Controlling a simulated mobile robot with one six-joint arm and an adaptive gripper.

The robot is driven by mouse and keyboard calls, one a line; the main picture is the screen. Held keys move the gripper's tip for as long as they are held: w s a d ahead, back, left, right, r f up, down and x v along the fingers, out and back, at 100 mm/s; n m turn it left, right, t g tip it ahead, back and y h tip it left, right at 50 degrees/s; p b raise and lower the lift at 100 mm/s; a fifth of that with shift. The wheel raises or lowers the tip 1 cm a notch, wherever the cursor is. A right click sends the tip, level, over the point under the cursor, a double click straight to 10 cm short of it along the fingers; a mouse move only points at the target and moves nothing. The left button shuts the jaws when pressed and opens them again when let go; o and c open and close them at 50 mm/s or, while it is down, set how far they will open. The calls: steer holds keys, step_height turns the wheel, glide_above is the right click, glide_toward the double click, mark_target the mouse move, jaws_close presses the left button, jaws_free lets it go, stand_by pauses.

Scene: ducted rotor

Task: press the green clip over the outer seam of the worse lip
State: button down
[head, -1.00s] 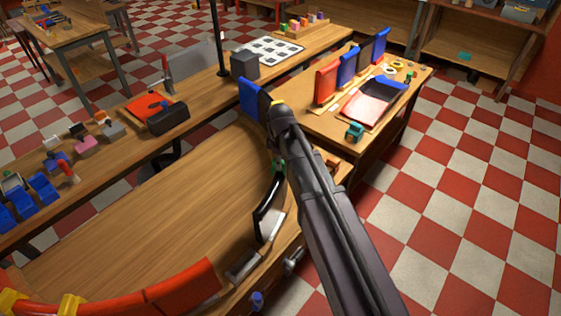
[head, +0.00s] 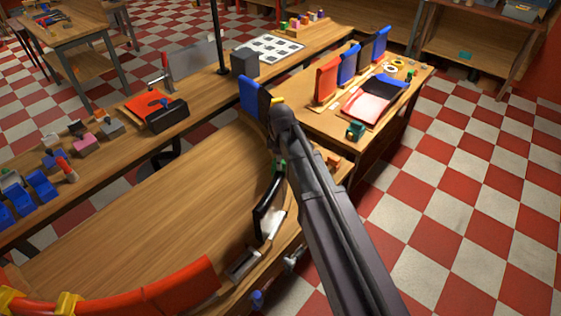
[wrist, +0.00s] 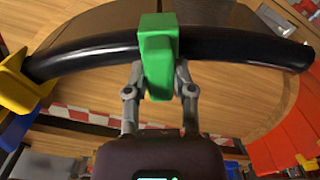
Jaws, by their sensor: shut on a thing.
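A green clip (wrist: 158,48) is between the fingers of my gripper (wrist: 159,82) in the wrist view. The gripper is shut on it. The clip lies across a black curved lip (wrist: 235,48), overlapping it in the picture. I cannot tell whether it is fully seated on the lip. The seam under it is hidden. My gripper is hidden there behind the arm.
Red lip sections (head: 180,290) with yellow clips (head: 68,303) curve along the lower left. A blue section (head: 252,97) stands at the ring's far end. A side table right of it holds red and blue panels (head: 327,80) and a dark green item (head: 355,130). The wooden middle is clear.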

steer(key=shift+f, duration=0.2)
steer(key=shift+c, duration=1.9)
jaws_free()
steer(key=shift+r, duration=0.2)
step_height(320, 180, up, 10)
steer(key=p, duration=0.9)
steer(key=shift+f+p, duration=0.25)
steer(key=shift+p, duration=0.05)
steer(key=s+d+f+m+b, duration=0.2)
steer(key=s+d+m, duration=0.5)
steer(key=d, duration=0.2)
steer(key=s+d+f+m+b, duration=0.3)
steer(key=s+d+m, duration=0.3)
steer(key=d+m, duration=0.2)
steer(key=shift+s+d, duration=0.35)
steer(key=shift+d, duration=0.45)
